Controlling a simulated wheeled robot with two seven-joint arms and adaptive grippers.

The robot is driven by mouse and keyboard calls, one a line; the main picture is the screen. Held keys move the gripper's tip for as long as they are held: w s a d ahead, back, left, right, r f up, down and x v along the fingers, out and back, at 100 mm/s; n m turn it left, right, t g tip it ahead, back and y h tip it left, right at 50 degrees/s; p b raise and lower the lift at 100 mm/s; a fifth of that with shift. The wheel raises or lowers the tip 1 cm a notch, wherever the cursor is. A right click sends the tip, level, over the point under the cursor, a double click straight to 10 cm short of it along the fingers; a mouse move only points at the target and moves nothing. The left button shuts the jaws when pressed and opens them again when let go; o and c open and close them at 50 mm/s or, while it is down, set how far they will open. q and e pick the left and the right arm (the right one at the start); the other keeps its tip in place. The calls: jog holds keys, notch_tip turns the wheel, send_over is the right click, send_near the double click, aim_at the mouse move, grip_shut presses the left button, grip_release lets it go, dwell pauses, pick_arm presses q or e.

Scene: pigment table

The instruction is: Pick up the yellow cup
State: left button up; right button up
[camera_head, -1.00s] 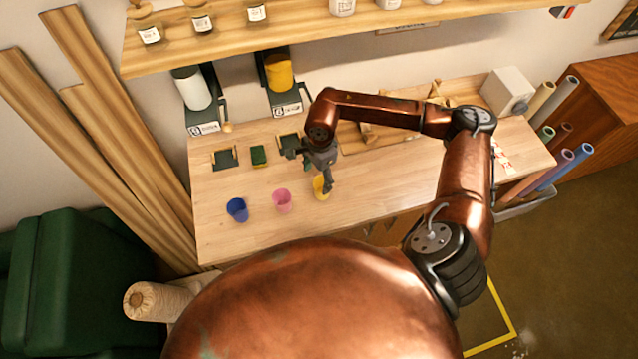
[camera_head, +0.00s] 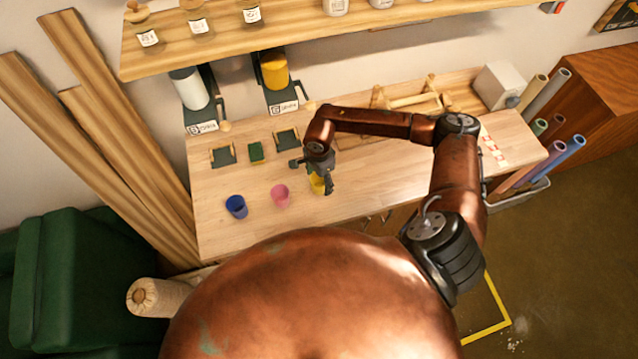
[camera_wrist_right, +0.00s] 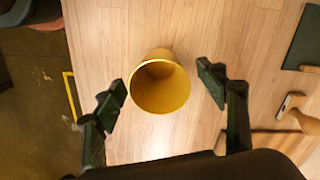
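The yellow cup (camera_head: 316,184) stands on the wooden table at the right end of a row of cups, partly hidden behind my right gripper (camera_head: 328,186) in the head view. In the right wrist view the yellow cup (camera_wrist_right: 159,83) shows its open mouth and looks empty. My right gripper (camera_wrist_right: 165,90) is open, with one finger on either side of the cup and a visible gap to each. It is not holding the cup. My left gripper is not in view.
A pink cup (camera_head: 280,195) and a blue cup (camera_head: 236,207) stand to the left of the yellow cup. Behind them are a green sponge (camera_head: 256,152) and dark square pads (camera_head: 222,156). A wooden rack (camera_head: 415,100) is at the back.

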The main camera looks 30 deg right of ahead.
jog(key=c, duration=1.2)
jog(key=shift+r, duration=0.1)
jog(key=shift+r+b, duration=0.45)
jog(key=shift+r, duration=0.1)
jog(key=s+a+r+b, duration=0.5)
jog(key=s+a+r, duration=0.4)
jog(key=a+r, duration=0.25)
jog(key=w+d+f+n+b, duration=0.5)
jog(key=w+n+b, duration=0.1)
jog(key=n, duration=1.1)
jog(key=shift+w+f, duration=0.35)
jog(key=shift+w, duration=0.15)
jog(key=shift+d, duration=0.1)
